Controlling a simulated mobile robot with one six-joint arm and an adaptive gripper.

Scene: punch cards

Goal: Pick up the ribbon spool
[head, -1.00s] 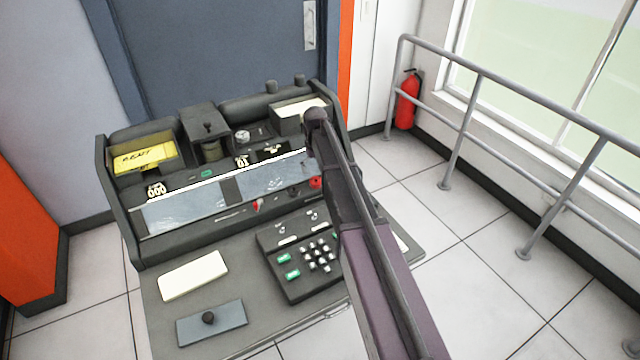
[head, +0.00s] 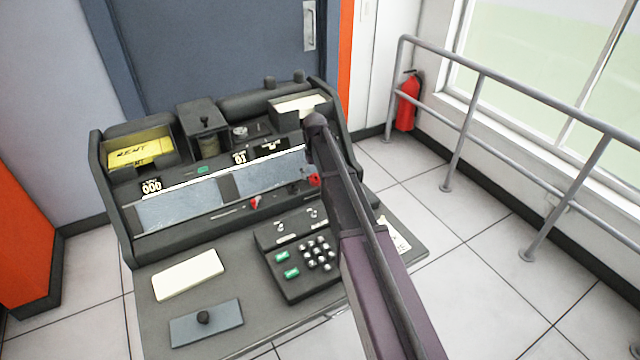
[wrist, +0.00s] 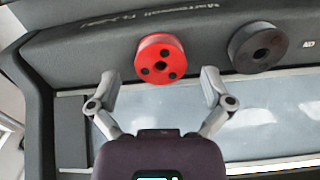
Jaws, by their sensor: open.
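A red round spool (wrist: 161,58) with a centre hole and smaller dark holes sits on the machine's dark panel in the wrist view. A dark grey spool (wrist: 257,47) with a centre hole sits to its right. The pictures do not label either as the ribbon spool. My gripper (wrist: 157,76) is open, its fingers spread on either side of the red spool's lower part in the picture. Contact cannot be told. In the head view the red spool (head: 314,180) shows beside my arm, which hides my gripper.
The dark punch machine (head: 115,200) carries a keypad (head: 300,262), a yellow card stack (head: 140,152), a pale card (head: 188,275) and a knobbed plate (head: 206,323). A grey railing (head: 480,75) and a fire extinguisher (head: 408,100) stand right. Floor between is clear.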

